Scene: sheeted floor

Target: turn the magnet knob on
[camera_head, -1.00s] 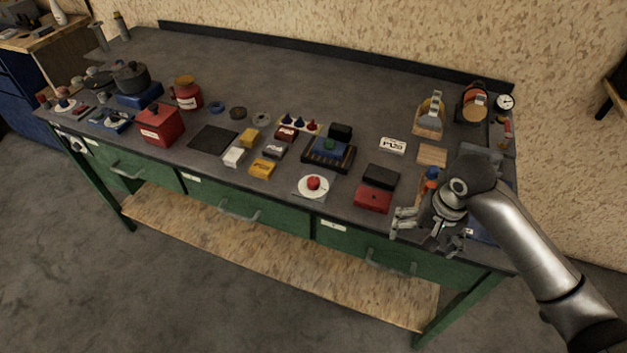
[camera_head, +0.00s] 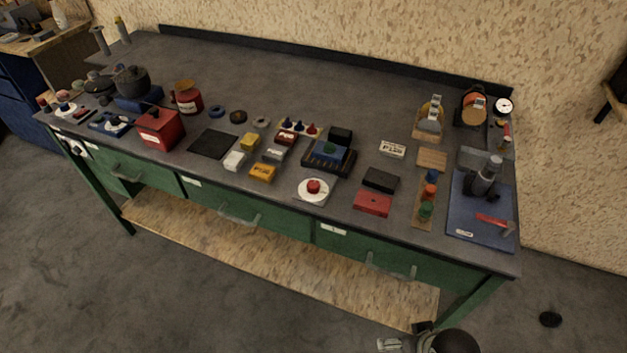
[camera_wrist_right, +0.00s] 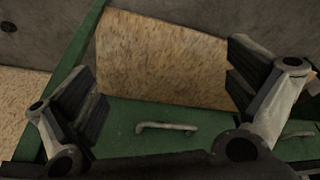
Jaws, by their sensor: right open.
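A dark grey upright device (camera_head: 483,178) stands on a blue mat (camera_head: 462,215) at the right end of the bench. A red-handled piece (camera_head: 492,221) lies on the same mat in front of it. I cannot tell which part is the magnet knob. My right gripper (camera_head: 392,344) shows only partly at the bottom edge of the head view, in front of and below the bench, well away from the mat. In the right wrist view (camera_wrist_right: 160,88) its fingers are wide apart and empty. My left gripper is not in view.
The right wrist view shows a green drawer front with a metal handle (camera_wrist_right: 167,127) and the wooden lower shelf (camera_wrist_right: 160,60). Coloured knobs on a strip (camera_head: 430,190), a red box (camera_head: 373,203) and a red button on a white plate (camera_head: 313,186) stand left of the mat.

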